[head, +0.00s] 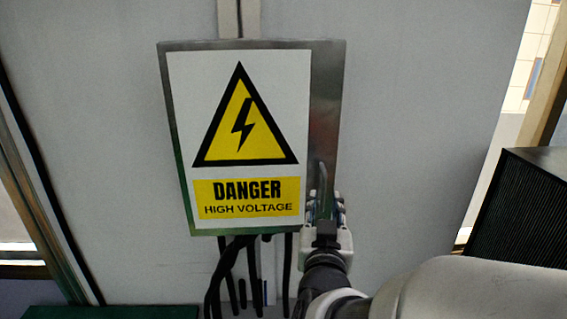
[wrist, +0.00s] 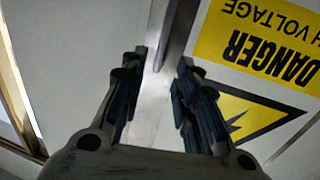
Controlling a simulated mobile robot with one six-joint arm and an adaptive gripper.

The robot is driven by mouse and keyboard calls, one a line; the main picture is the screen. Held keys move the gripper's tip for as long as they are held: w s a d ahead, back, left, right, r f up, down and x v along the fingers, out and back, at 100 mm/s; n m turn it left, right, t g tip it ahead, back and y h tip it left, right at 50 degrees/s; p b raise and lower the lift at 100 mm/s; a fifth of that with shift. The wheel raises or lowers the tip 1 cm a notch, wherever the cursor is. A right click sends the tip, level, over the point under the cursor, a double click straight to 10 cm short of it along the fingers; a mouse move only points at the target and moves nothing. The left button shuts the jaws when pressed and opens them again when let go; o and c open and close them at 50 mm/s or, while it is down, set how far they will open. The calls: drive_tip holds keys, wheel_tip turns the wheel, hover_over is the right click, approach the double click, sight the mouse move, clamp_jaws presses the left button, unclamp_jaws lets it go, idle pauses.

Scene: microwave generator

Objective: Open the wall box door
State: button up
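The wall box (head: 328,105) hangs on a pale wall in the head view. Its front has a white sign with a yellow high-voltage triangle, and the door looks shut. A thin grey handle (head: 322,176) stands at the lower right of the front, beside the sign. My gripper (head: 325,203) is at the handle's lower end, below and partly over it. In the wrist view my gripper (wrist: 162,62) has its two dark fingers apart, with the box's metal strip between and behind them. Whether the fingers touch the handle I cannot tell.
Several black cables (head: 252,272) run down under the box. A dark ribbed block (head: 515,215) stands at the right. Metal-framed openings flank the wall panel. The wall right of the box is clear.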

sight(324, 187)
drive_tip(key=w, duration=0.3)
drive_tip(key=w+d, duration=0.1)
drive_tip(key=w, duration=0.2)
drive_tip(key=w+p, duration=0.1)
drive_tip(key=w, duration=0.2)
drive_tip(key=shift+d, duration=0.4)
clamp_jaws()
